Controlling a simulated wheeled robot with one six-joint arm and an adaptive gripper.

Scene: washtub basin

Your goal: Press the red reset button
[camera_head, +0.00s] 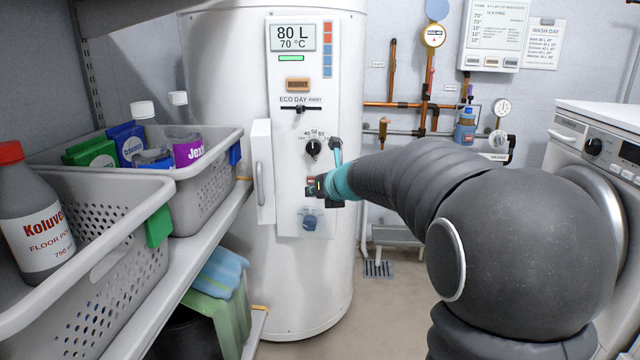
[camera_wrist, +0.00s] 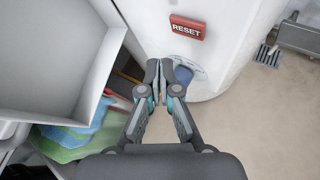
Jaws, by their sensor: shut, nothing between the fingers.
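The red reset button (camera_wrist: 187,27), marked RESET, is on the front of the white boiler (camera_head: 225,80). In the wrist view it sits above and a little right of my fingertips, with a visible gap in the picture. My gripper (camera_wrist: 159,67) is shut and empty, its two fingertips together in front of the boiler, close to a blue knob (camera_wrist: 183,75). In the head view my gripper (camera_head: 312,188) is at the lower control panel (camera_head: 289,215), below the black temperature dial (camera_head: 313,148). It largely hides the button there. I cannot tell whether any finger touches the panel.
An open white cover door (camera_head: 262,170) stands left of the panel. A shelf (camera_head: 200,235) with grey baskets (camera_head: 205,190) is at the left. A washing machine (camera_head: 590,160) stands at the right, and copper pipes (camera_head: 395,104) run behind.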

